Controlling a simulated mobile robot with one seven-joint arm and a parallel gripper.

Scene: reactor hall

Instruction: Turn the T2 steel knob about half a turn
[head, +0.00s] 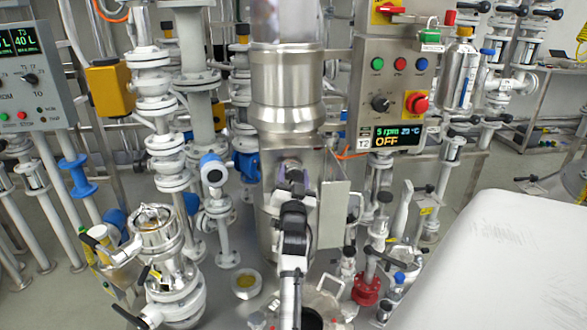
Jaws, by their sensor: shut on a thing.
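My gripper (290,172) reaches up to the front of the steel housing (268,200) below the shiny steel T2 vessel (287,82). It is shut on the steel knob there. The knob is mostly hidden behind the fingers and wrist, so its turn angle cannot be told. The T2 control box (395,80) hangs to the right of the vessel. The box also carries a black selector knob (380,103), apart from my gripper.
A steel plate (333,214) stands close right of my gripper. White valves and pipes (165,150) crowd the left. A red-based fitting (366,290) and small bottles stand at lower right. A large white surface (490,265) fills the right foreground.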

